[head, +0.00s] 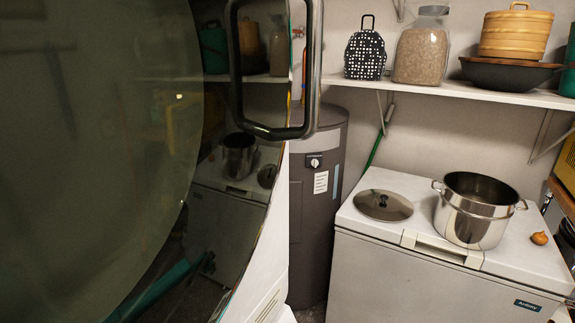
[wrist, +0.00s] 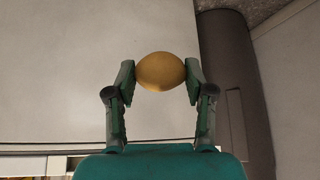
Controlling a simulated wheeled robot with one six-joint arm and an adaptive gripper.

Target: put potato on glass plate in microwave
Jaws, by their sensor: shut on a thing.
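My gripper (wrist: 160,75) shows in the wrist view. Its two green fingers are shut on a yellow-brown oval potato (wrist: 160,70), one finger pressed to each side. The potato is held in front of a broad pale surface; I cannot tell how far off that surface is. The head view does not directly show the gripper or the potato. I cannot make out the microwave interior or a glass plate for certain in either view.
A dark glossy door with a black and metal handle (head: 306,70) fills the head view's left and mirrors the room. A white chest (head: 400,265) carries a steel pot (head: 470,220), a lid (head: 384,203) and an onion-like item (head: 540,238). A grey tank (head: 320,230) stands beside it.

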